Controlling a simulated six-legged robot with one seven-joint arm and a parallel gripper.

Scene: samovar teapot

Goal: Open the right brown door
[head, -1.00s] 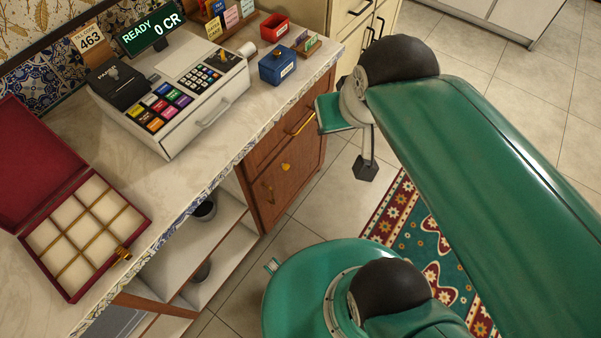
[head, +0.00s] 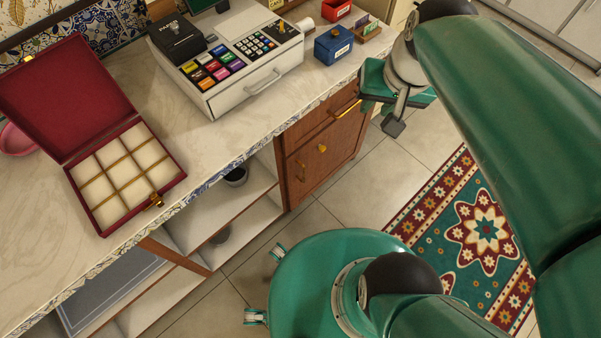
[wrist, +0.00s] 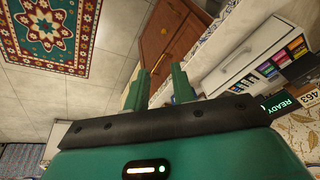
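The brown wooden door (head: 325,160) is at the right end of the counter front, below a brown drawer (head: 335,118) with a brass handle. The door looks shut. The door also shows in the wrist view (wrist: 160,35), beyond my fingers. My gripper (wrist: 158,82) has its two green fingers apart with nothing between them. In the head view my gripper (head: 372,88) hangs to the right of the drawer, apart from the door handle.
Open shelves (head: 230,215) with dark pots are left of the door. On the counter stand a cash register (head: 228,68), an open red box (head: 125,170) and a blue box (head: 333,45). A patterned rug (head: 480,225) lies on the tiled floor, with bare floor before the door.

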